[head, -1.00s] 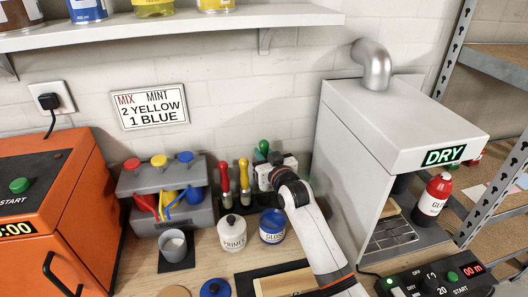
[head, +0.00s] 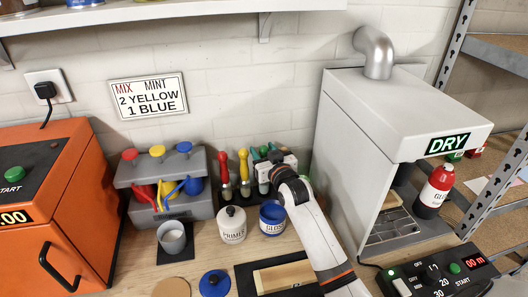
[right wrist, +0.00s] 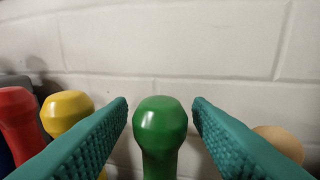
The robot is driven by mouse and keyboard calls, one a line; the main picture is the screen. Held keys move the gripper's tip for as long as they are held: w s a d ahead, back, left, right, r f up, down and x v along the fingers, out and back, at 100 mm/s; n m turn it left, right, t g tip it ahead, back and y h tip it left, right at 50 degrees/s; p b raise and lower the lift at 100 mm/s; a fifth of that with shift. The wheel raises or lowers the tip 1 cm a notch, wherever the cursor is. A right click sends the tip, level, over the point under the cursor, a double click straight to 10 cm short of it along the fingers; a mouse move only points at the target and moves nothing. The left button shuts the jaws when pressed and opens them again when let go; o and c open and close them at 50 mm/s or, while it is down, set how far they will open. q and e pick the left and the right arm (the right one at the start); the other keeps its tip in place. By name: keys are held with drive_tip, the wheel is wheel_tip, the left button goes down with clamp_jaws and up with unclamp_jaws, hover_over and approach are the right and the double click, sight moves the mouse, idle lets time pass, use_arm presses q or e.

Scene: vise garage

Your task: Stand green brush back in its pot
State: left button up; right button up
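The green brush (head: 264,150) stands upright at the back of the bench, beside the yellow brush (head: 244,164) and at nearly the same height. Its lower part is in the row of pots, mostly hidden behind my gripper; its seating cannot be seen fully. My right gripper (head: 266,158) is around the top of its handle. In the right wrist view the green handle (right wrist: 160,130) is between the two teal fingers (right wrist: 160,118), with a gap on each side, so the gripper is open. My left gripper is not in view.
The red brush (head: 224,168) stands left of the yellow one. A primer jar (head: 232,226) and blue gloss jar (head: 272,218) stand in front. The dryer cabinet (head: 350,150) is close on the right. A tan rounded top (right wrist: 280,140) is behind the right finger.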

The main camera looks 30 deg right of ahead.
drive_tip(key=shift+s, duration=0.1)
drive_tip(key=shift+s+f, duration=0.1)
drive_tip(key=shift+s, duration=0.2)
drive_tip(key=s+a+b, duration=0.1)
drive_tip(key=s+b, duration=0.1)
drive_tip(key=s, duration=0.9)
drive_tip(key=shift+r, duration=0.4)
drive_tip(key=shift+s, duration=0.1)
